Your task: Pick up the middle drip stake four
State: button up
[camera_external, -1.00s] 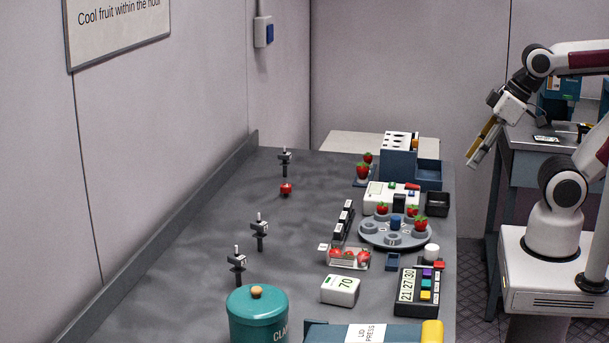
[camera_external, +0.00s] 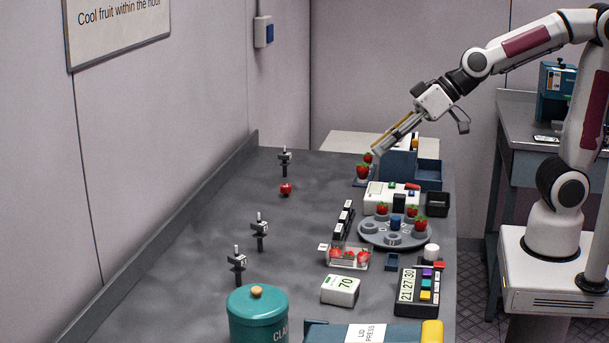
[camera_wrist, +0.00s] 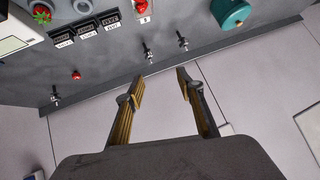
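Three dark drip stakes with small pale-marked heads stand upright along the left side of the bench. The middle drip stake (camera_external: 259,231) also shows in the wrist view (camera_wrist: 148,54). The far drip stake (camera_external: 285,161) and the near drip stake (camera_external: 237,266) stand on either side of it. Any number on their heads is too small to read. My gripper (camera_external: 380,150) is above the back right of the bench, well away from the middle stake. In the wrist view my gripper (camera_wrist: 160,77) has its two fingers apart, with nothing between them.
A small red item (camera_external: 286,189) lies near the far stake. A teal canister (camera_external: 258,317) stands near the close stake. A grey turntable (camera_external: 370,239) with strawberries, a clear punnet (camera_external: 350,265) and a timer (camera_external: 419,292) fill the right side. Bench around the middle stake is clear.

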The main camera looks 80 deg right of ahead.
jog(key=w+a+f+m+t+h, duration=0.1)
jog(key=w+a+f+t, duration=0.15)
jog(key=w, duration=0.55)
jog(key=w+a+f+m+t+h, duration=0.1)
jog(key=w+a+f, duration=0.15)
jog(key=w, duration=0.55)
jog(key=w+a+f+m+h, duration=0.1)
jog(key=w+a+f+h, duration=0.1)
jog(key=w+f+h, duration=0.3)
jog(key=m+h, duration=0.1)
send_near(261, 222)
jog(key=w+f, duration=0.1)
jog(key=w, duration=0.1)
jog(key=shift+w+d+f, duration=0.15)
jog(key=shift+d, duration=0.05)
jog(key=shift+x, duration=1.3)
jog(key=shift+x, duration=2.6)
